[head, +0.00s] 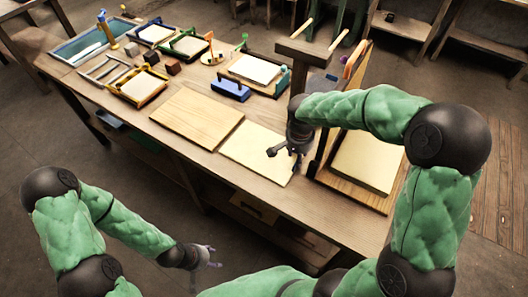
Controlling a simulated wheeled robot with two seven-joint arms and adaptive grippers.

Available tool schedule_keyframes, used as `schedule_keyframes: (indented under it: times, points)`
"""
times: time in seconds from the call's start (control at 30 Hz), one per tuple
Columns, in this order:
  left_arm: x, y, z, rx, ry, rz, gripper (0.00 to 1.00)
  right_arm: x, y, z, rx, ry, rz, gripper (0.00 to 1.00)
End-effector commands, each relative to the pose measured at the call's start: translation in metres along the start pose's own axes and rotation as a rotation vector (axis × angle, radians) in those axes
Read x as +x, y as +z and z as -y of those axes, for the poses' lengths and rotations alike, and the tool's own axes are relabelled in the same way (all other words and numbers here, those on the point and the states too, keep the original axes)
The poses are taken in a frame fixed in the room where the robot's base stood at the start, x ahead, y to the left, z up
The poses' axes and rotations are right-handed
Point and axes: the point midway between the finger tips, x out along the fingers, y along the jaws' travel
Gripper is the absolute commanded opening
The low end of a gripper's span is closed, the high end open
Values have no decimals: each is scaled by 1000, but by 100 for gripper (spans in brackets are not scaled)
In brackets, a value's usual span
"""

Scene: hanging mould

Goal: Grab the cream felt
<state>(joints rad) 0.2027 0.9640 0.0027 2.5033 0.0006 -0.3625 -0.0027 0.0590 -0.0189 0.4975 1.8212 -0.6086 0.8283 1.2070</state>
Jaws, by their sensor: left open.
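A flat cream felt (251,147) lies on the table near its front edge, right of a bare wooden board (197,119). A thicker cream stack (366,160) lies on a wooden base at the table's right end; I cannot tell whether it is felt too. My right gripper (284,157) hangs over the right part of the cream felt and hides a little of it; I cannot tell whether it touches it or how its jaws stand. My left gripper (213,257) is open and empty, low in front of the table, away from the felt.
Framed moulds (254,70), a blue block (230,90) and a water tray (93,44) fill the back and left of the table (330,219). Shelves stand behind.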

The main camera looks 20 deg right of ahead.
Motion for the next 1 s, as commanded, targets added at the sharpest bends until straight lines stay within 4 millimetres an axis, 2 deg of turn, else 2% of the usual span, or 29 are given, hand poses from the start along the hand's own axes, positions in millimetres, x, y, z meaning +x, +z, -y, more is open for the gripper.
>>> schedule_keyframes:
  times: [0.17,0.43,0.7,0.73,0.87,1.0]
  points:
    - [7,0,2,0,0,0,54,13,-2,0,1,0,0,42]
    - [24,-1,9,0,0,-1,54,50,-7,1,0,0,0,42]
    - [24,-1,9,0,0,-1,54,51,-7,1,0,-2,-1,42]
    - [24,-1,9,0,0,-1,54,51,-7,1,0,-2,-1,37]
    - [24,-1,9,0,0,-1,54,51,-7,1,0,-2,-1,0]
    - [24,-1,9,0,0,-1,54,51,-7,1,0,-2,-1,0]
